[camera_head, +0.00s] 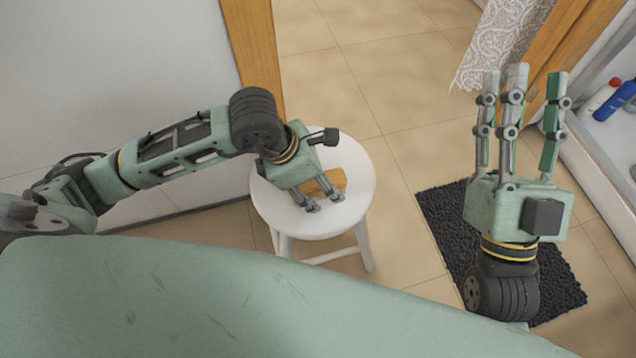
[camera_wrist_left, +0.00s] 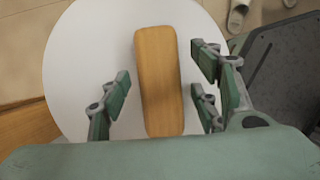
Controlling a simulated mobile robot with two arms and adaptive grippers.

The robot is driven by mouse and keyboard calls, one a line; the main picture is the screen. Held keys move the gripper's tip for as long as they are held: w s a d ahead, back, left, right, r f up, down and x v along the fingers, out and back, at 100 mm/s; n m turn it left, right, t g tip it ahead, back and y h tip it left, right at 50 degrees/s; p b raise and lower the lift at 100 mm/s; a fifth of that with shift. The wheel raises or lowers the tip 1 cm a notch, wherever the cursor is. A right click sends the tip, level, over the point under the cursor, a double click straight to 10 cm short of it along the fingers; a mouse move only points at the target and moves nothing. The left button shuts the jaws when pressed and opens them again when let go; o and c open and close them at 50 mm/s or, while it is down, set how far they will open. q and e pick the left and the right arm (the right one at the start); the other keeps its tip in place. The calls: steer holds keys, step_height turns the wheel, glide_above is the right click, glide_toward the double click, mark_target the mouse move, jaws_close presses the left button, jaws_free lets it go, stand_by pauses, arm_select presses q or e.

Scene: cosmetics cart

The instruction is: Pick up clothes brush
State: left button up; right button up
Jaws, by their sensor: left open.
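The clothes brush (camera_wrist_left: 159,82), a wooden block with rounded ends, lies on the round white stool (camera_head: 348,202). In the head view the brush (camera_head: 332,181) is partly hidden by my left gripper (camera_head: 325,198), which is above the stool seat. In the left wrist view my left gripper (camera_wrist_left: 160,97) is open, with its fingers on both sides of the brush and gaps between them and the wood. My right gripper (camera_head: 522,110) is raised at the right with its fingers pointing up, apart and with nothing between them.
A dark textured mat (camera_head: 445,215) lies on the tiled floor right of the stool. A patterned curtain (camera_head: 500,40) hangs at the upper right, near a shelf with a blue bottle (camera_head: 614,100). Wooden trim and a pale wall stand behind my left arm.

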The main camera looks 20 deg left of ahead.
arm_select(q)
steer(key=shift+f, duration=0.15)
arm_select(e)
steer(key=shift+s+r+t+y, duration=0.3)
steer(key=shift+s+r+t, duration=0.2)
steer(key=shift+s+r, duration=0.25)
stand_by(0.8)
arm_select(q)
steer(key=shift+c, duration=0.5)
steer(key=c, duration=1.3)
steer(key=shift+o, duration=0.2)
arm_select(e)
steer(key=shift+w, duration=0.1)
